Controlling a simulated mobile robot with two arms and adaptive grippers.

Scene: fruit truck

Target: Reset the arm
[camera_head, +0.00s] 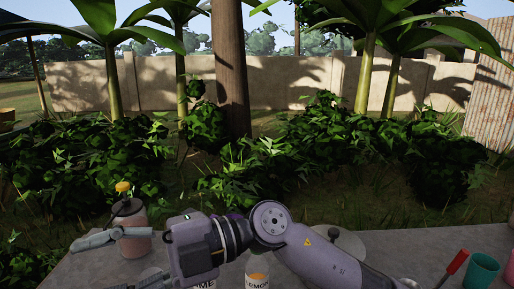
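My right arm comes in from the lower right, bends at its elbow and reaches left over the counter. Its gripper (102,264) points left at the lower left, with its two fingers spread apart and nothing seen between them. The upper finger passes in front of a pinkish jar (134,246) with a dark top. The lower finger is partly cut off by the bottom edge. My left gripper is not in view.
A grey counter (420,243) runs along the bottom. Containers labelled LEMON (258,282) and LIME (206,286) stand under my arm, partly hidden. A round pale lid-like thing (346,243) lies behind it. A red handle (454,265) and teal cup (481,272) are at right.

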